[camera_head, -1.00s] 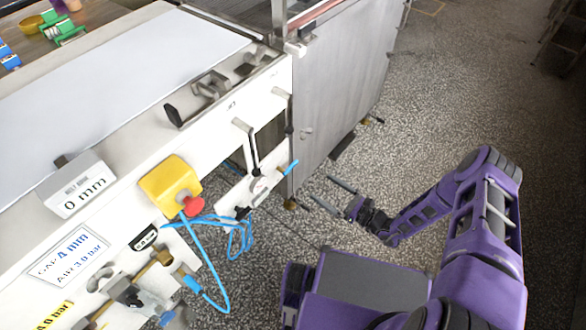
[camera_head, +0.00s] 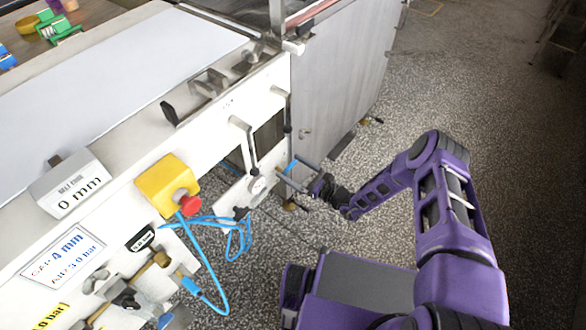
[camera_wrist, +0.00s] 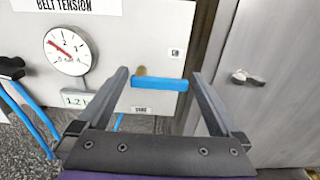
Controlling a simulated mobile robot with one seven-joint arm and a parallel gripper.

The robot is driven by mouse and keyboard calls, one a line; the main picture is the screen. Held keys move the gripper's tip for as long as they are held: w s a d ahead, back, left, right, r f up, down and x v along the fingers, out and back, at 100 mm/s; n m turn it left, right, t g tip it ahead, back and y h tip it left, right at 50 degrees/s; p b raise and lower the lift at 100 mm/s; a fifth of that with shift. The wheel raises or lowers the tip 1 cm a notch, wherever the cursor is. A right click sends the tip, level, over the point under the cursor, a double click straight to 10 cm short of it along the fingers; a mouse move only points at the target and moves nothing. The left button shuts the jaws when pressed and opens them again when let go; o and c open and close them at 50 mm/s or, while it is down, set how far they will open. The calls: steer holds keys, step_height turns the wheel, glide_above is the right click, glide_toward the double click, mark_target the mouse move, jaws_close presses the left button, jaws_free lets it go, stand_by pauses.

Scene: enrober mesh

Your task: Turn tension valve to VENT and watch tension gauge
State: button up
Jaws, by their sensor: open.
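The tension valve's blue handle (camera_wrist: 160,84) lies nearly level on a white panel, with a brass fitting behind it. The tension gauge (camera_wrist: 67,50) is a round white dial under a "BELT TENSION" label. Its red needle slopes from upper left to lower right; the exact reading is unclear. My gripper (camera_wrist: 158,76) is open, one finger on each side of the handle in the picture. I cannot tell whether either finger touches it.
A small label (camera_wrist: 142,109) below the handle is too small to read surely. Blue hoses (camera_head: 240,235) hang left of the panel. A red stop button (camera_head: 190,205) on a yellow box sits further left. A grey metal door (camera_head: 335,90) stands right.

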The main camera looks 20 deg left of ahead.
steer(key=c, duration=1.1)
steer(key=shift+o, duration=0.2)
steer(key=shift+f+m, duration=0.1)
steer(key=shift+m, duration=0.3)
step_height(320, 180, down, 2)
steer(key=m, duration=0.9)
steer(key=shift+s, duration=0.15)
steer(key=shift+s+a+f+m, duration=0.1)
steer(key=shift+s+f+m, duration=0.15)
steer(key=shift+m, duration=1.1)
steer(key=shift+s+a+f+m, duration=0.15)
steer(key=shift+s+m, duration=0.1)
steer(key=shift+m, duration=1.15)
steer(key=shift+s+a+f+m, duration=0.1)
steer(key=shift+s+f+m, duration=0.15)
steer(key=shift+m, duration=1.1)
